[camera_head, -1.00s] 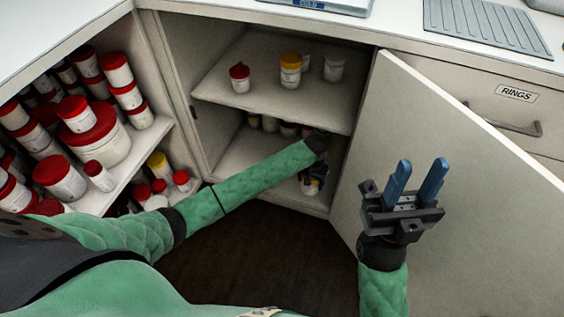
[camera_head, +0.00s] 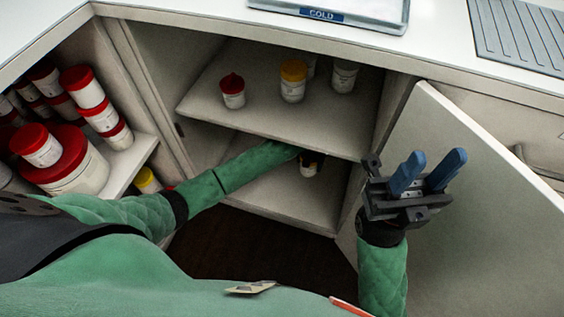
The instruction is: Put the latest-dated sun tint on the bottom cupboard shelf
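The open cupboard has an upper shelf (camera_head: 262,115) and a bottom shelf (camera_head: 285,198). My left arm reaches in under the upper shelf, over the bottom shelf. My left gripper (camera_head: 312,164) is mostly hidden there; a small patch of white, yellow and dark shows at its end, perhaps a jar, and its fingers cannot be made out. On the upper shelf stand a red-capped jar (camera_head: 232,93), a yellow-capped jar (camera_head: 293,82) and a white-lidded jar (camera_head: 343,77), with another partly hidden behind. No dates are readable. My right gripper (camera_head: 432,170) is open and empty, before the cupboard door.
The cupboard door (camera_head: 470,210) stands open at the right. An open shelf unit (camera_head: 140,160) at the left holds several red-lidded jars and a yellow-capped jar (camera_head: 147,181). A tray labelled COLD (camera_head: 375,12) and a ribbed grey mat (camera_head: 520,40) lie on the counter.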

